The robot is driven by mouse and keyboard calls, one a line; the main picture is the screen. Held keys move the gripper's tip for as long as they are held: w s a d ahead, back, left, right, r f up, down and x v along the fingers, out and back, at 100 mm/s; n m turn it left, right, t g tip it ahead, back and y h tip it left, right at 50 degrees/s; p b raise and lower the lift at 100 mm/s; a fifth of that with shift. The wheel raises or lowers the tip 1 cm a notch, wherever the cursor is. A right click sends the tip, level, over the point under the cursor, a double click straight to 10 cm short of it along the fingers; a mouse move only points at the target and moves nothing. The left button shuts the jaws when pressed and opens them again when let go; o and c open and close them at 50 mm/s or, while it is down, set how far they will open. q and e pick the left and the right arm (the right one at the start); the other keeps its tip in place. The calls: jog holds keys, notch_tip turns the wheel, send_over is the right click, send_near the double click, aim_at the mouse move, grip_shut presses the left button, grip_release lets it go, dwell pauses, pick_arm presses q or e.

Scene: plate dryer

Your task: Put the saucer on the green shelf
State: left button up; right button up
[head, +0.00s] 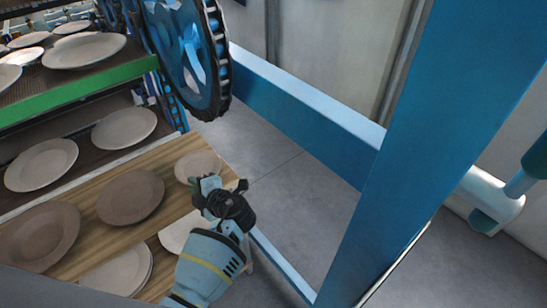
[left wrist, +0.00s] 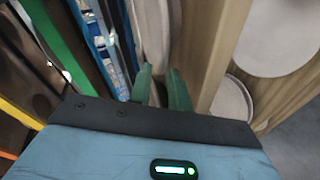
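The small brownish saucer (head: 198,166) is at the right end of the wooden board, and my left gripper (head: 208,188) is at its near rim. In the left wrist view, a pale rounded surface, seemingly the saucer (left wrist: 152,28), shows nearly edge-on beyond the green fingertips (left wrist: 162,75). The fingers are close together with a narrow gap. I cannot tell whether they grip the rim. The green shelf (head: 75,94) is at the upper left, above the board, and holds several white plates. My right gripper is not in view.
The wooden board (head: 85,192) also holds brown plates (head: 130,196). A blue wheel (head: 190,55) and blue frame post (head: 425,130) stand to the right. Grey floor between is clear.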

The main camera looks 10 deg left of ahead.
pick_arm(q)
jog(key=shift+f, duration=0.15)
jog(key=shift+c, duration=0.5)
grip_shut()
jog(key=shift+w+r, duration=0.1)
jog(key=shift+r, duration=0.1)
